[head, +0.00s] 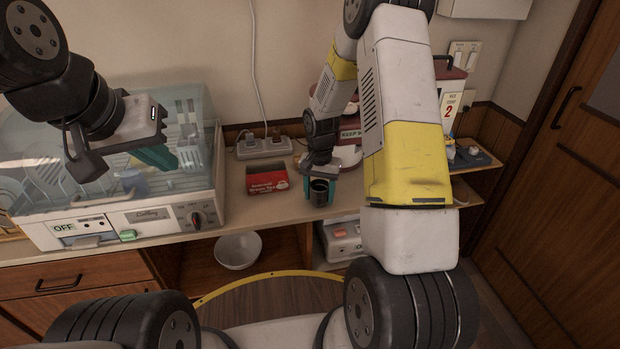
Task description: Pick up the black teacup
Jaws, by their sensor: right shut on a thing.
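The black teacup (319,197) is a small dark cup near the front edge of the counter, right of the red box. My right gripper (320,186) points down over it, with its teal fingers on either side of the cup, shut on it. The cup looks upright. Whether its base touches the counter cannot be told. My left gripper (158,158) hangs in front of the dish dryer at the left. Its teal fingers overlap in this view, so their gap is hidden.
The dish dryer (125,222) with a clear lid and dishes inside fills the left counter. A red box (267,179) stands beside the cup, with a power strip (264,147) behind. A white bowl (238,250) sits on the shelf below. My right arm hides part of the right counter.

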